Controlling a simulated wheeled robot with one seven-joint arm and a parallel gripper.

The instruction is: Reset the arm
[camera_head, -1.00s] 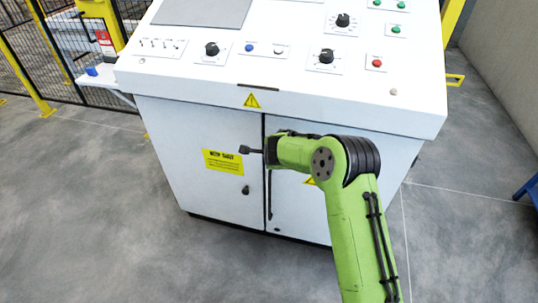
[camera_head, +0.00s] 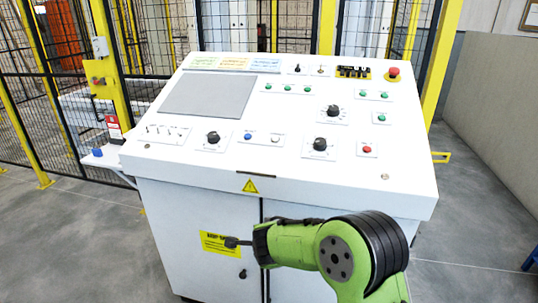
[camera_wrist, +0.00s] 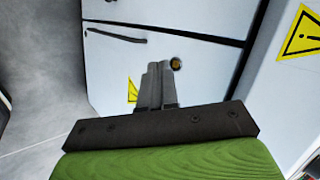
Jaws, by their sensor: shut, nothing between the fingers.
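My gripper (camera_head: 232,242) is at the end of my green arm, in front of the white control cabinet's (camera_head: 155,215) doors in the head view. It points left, beside the yellow warning label (camera_head: 213,243). In the wrist view my gripper (camera_wrist: 160,66) has its two grey fingers together, with nothing held. I cannot tell the exact gap between the fingers and the cabinet.
The sloped white console panel (camera_head: 290,175) with knobs, buttons and a red emergency stop (camera_head: 393,73) stands above the gripper. A yellow-framed mesh fence (camera_head: 140,30) runs behind. Grey floor (camera_head: 460,230) is open on the right. A blue object (camera_head: 536,250) is at the right edge.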

